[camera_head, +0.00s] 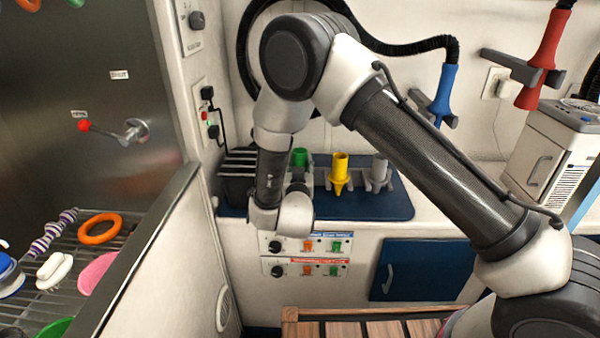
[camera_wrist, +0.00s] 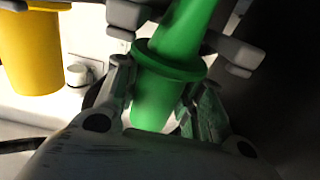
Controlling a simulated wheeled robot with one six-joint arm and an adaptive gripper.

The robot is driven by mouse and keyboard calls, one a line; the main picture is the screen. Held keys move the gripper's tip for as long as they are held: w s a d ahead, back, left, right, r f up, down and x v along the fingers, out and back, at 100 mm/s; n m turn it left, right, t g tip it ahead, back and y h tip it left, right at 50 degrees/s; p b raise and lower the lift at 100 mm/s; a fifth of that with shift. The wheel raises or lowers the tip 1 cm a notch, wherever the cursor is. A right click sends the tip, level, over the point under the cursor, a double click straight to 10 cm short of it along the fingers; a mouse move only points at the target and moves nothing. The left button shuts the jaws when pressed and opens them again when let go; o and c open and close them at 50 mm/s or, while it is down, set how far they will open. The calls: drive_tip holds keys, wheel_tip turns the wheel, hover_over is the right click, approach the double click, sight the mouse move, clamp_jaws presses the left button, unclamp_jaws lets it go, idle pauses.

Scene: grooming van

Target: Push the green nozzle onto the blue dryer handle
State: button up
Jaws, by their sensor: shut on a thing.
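The green nozzle (camera_wrist: 165,85) is between the fingers of my gripper (camera_wrist: 158,92) in the wrist view, and my gripper is shut on it. Its collar sits above the fingers, beside the grey prongs of a holder (camera_wrist: 235,52). In the head view the green nozzle (camera_head: 299,157) shows above the blue counter mat, behind my wrist, which hides most of my gripper. The blue dryer handle (camera_head: 444,94) hangs upright in a grey wall bracket at the upper middle, on a black hose, well apart from the nozzle.
A yellow nozzle (camera_head: 340,170) and a grey nozzle (camera_head: 378,172) stand right of the green one over the blue mat (camera_head: 396,203). A red dryer handle (camera_head: 543,60) hangs farther right. A white cabinet unit (camera_head: 548,150) stands at the right. A steel tub edge (camera_head: 130,250) is at left.

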drive_tip(key=shift+a+r, duration=0.1)
drive_tip(key=shift+r, duration=0.1)
drive_tip(key=s, duration=1)
drive_tip(key=shift+r, duration=0.35)
drive_tip(key=shift+a, duration=0.1)
idle(0.9)
